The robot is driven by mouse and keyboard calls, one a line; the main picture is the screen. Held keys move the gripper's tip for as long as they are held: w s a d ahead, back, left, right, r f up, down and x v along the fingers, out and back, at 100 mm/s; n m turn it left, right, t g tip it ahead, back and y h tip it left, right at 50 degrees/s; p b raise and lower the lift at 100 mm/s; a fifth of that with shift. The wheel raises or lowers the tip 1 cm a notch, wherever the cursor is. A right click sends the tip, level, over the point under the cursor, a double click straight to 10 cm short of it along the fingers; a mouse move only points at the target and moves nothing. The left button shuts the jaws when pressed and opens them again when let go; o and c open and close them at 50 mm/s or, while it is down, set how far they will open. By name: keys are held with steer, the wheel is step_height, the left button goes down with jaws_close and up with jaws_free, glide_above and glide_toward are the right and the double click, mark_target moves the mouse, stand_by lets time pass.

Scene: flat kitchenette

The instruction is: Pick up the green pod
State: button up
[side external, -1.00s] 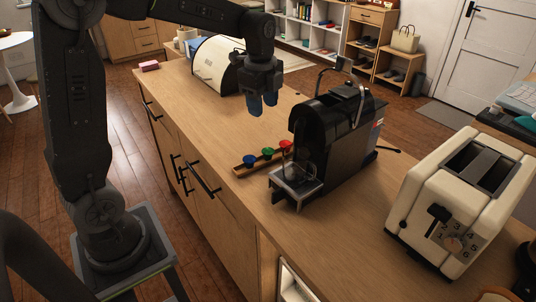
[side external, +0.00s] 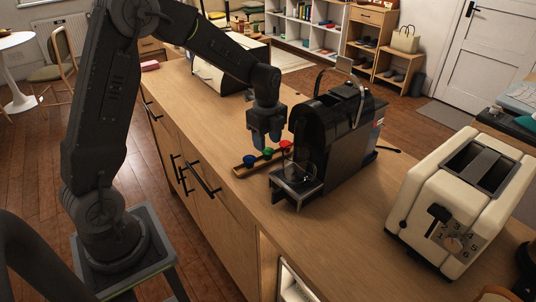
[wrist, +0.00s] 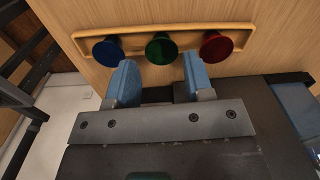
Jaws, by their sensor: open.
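The green pod (wrist: 161,49) sits in the middle of a wooden holder (wrist: 262,29), between a blue pod (wrist: 107,51) and a red pod (wrist: 215,46). In the side view the green pod (side external: 268,153) shows just below my gripper (side external: 267,146). My gripper is open and empty, with blue fingertips. In the wrist view my gripper (wrist: 159,78) has its two fingers apart, one to each side of the green pod's line, with the pod beyond the tips. I cannot tell the exact height of the fingertips above the pod.
A cream toaster (side external: 462,200) is further right.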

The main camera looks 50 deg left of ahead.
mark_target(268, 151)
steer(key=shift+d+f, duration=0.1)
steer(key=shift+f, duration=1.7)
steer(key=c, duration=0.6)
steer(key=shift+c, duration=0.2)
